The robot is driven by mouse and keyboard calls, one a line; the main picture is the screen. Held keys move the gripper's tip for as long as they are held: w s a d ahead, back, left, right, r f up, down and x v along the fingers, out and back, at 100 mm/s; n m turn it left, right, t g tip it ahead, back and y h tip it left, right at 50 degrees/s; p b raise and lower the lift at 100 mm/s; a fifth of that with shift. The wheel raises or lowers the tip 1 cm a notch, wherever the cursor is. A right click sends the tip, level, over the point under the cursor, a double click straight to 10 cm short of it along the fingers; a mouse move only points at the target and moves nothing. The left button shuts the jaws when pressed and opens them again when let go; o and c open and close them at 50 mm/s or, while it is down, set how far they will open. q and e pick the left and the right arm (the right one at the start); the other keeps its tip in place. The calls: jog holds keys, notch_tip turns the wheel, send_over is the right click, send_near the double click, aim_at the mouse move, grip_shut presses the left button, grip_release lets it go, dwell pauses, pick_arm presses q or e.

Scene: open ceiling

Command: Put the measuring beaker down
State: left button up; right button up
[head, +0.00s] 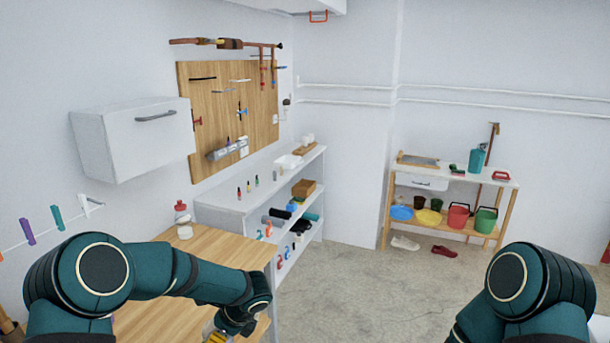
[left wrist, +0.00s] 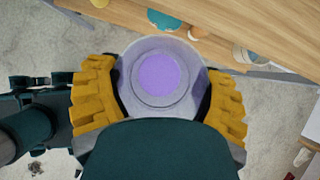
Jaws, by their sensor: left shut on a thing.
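The measuring beaker (left wrist: 160,75) is in the left wrist view, seen from above as a greyish round vessel with a purple disc inside. My left gripper (left wrist: 160,102) is shut on it, one yellow finger pad on each side. In the head view my left gripper (head: 222,334) is at the bottom edge, partly cut off, by the near end of the wooden table (head: 175,312). I cannot make out the beaker there. In the left wrist view the tabletop (left wrist: 285,30) crosses the top right, and concrete floor shows around the beaker. My right gripper is out of view.
A red-capped bottle (head: 182,220) stands at the table's far edge. The left wrist view shows a teal round item (left wrist: 160,20) and a pale cup (left wrist: 246,55) near the table edge. White shelves (head: 235,208) stand beyond the table. The table's middle looks clear.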

pick_arm(q)
jog(key=shift+d, duration=0.15)
jog(key=shift+s+d+f+n, duration=0.1)
jog(key=shift+s+f+n, duration=0.05)
jog(key=shift+s+n, duration=0.25)
jog(key=shift+s+f+n+g, duration=0.15)
jog(key=shift+s+n+g, duration=0.15)
jog(key=shift+n+g, duration=0.1)
jog(key=s+d+f+n+g+h+b, duration=0.2)
jog(key=s+n+g+h, duration=0.4)
jog(key=s+n, duration=0.6)
jog(key=d+f+n+g, duration=0.1)
jog(key=n, duration=0.5)
jog(key=shift+s+n, duration=0.15)
jog(key=shift+n, duration=0.15)
